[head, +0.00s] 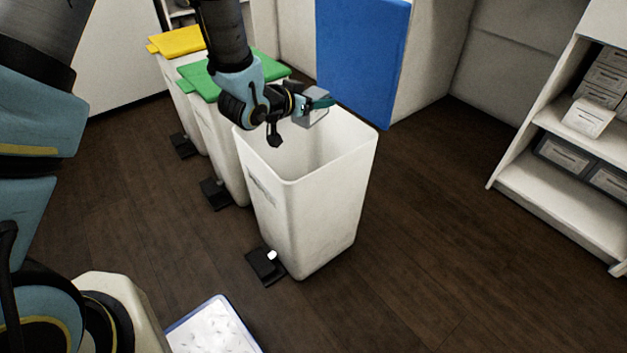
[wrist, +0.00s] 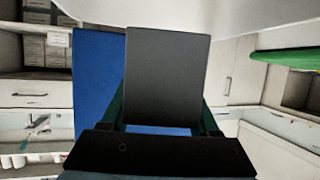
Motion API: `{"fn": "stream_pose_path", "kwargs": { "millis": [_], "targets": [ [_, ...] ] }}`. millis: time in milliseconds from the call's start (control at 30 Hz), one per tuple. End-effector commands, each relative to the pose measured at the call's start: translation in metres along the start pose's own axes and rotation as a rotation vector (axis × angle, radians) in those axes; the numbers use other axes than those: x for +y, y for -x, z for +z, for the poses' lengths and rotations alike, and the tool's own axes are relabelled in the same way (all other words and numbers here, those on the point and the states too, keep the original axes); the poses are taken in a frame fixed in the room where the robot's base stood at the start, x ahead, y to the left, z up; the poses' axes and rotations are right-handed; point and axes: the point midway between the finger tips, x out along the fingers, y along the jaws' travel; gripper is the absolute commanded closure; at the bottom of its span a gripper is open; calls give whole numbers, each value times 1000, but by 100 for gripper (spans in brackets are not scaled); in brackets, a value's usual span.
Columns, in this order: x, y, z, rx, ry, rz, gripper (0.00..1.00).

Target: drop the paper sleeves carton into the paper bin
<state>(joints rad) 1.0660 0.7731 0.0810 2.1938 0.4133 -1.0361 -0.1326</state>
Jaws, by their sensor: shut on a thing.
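My gripper (head: 318,103) is shut on a small grey carton (head: 312,118), held over the far left part of the open white bin's mouth. In the wrist view the carton (wrist: 168,75) is a dark grey block between the fingers. The white bin (head: 310,215) stands upright with its blue lid (head: 362,55) raised at the back. The lid also shows behind the carton in the wrist view (wrist: 95,85). The bin's front label is too small to read. The bin's floor is hidden.
Bins with a green lid (head: 195,78) and a yellow lid (head: 178,41), both shut, stand to the left. Pedals (head: 265,266) stick out at their feet. A shelf (head: 560,195) with several boxes is at the right. A white-and-blue mat or tray (head: 213,328) lies in front. Floor right of the bin is clear.

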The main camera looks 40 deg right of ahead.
Motion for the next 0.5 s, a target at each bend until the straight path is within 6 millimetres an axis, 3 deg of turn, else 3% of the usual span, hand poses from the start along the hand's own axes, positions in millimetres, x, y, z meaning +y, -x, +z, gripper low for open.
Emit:
{"fn": "stream_pose_path", "kwargs": {
  "millis": [100,400,433,500],
  "targets": [
    [0,-5,12,0,0,0,91],
    [0,-5,12,0,0,0,91],
    [0,-5,12,0,0,0,37],
    [0,-5,12,0,0,0,29]
  ]
}}
